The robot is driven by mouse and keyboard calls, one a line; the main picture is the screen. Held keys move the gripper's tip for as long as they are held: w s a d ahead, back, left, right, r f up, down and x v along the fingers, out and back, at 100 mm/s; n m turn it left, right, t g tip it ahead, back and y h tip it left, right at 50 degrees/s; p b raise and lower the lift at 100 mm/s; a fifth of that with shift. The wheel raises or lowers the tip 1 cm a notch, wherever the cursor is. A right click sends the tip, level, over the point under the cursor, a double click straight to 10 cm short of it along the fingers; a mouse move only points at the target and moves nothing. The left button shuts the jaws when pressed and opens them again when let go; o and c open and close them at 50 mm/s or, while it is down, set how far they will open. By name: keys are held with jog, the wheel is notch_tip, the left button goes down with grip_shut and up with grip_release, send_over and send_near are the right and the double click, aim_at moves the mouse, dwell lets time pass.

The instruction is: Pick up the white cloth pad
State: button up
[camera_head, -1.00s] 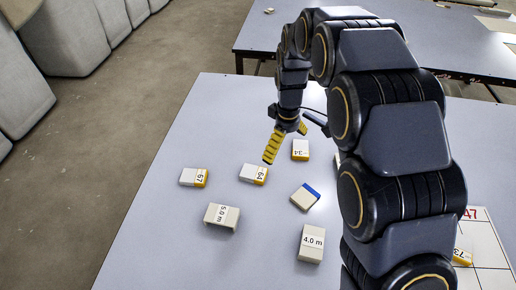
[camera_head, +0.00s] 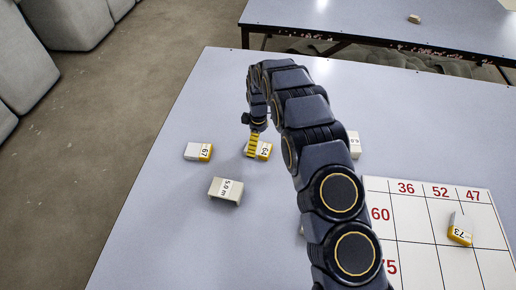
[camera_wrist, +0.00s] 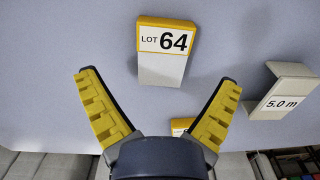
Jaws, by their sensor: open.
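No white cloth pad can be made out for certain. My gripper (camera_head: 254,143) is open and empty, and in the head view its yellow finger overlaps the white-and-yellow LOT 64 block (camera_head: 264,150). In the wrist view, both ribbed yellow fingers (camera_wrist: 158,80) are spread wide, with the LOT 64 block (camera_wrist: 162,68) lying just ahead, between and beyond the tips. Contact cannot be told. The white block with a blue end, seen earlier, is hidden now, probably behind my arm.
The 67 block (camera_head: 198,152) lies left of the 64 block. The white 5.0 m piece (camera_head: 226,190) is in front, also at right in the wrist view (camera_wrist: 283,92). A numbered board (camera_head: 412,225) bears the 73 block (camera_head: 459,235). A white piece (camera_head: 354,146) stands right of my arm.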

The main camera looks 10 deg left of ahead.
aim_at(258, 148)
notch_tip(258, 148, down, 4)
jog(key=shift+s+r, duration=0.15)
jog(key=shift+r, duration=0.1)
jog(key=c, duration=1.2)
jog(key=shift+r, duration=0.15)
jog(key=shift+r, duration=0.25)
notch_tip(258, 148, up, 3)
jog(key=shift+f, duration=0.2)
jog(key=s+d+r, duration=0.5)
jog(key=s+r, duration=0.4)
jog(key=s, duration=0.4)
jog(key=shift+r, duration=0.4)
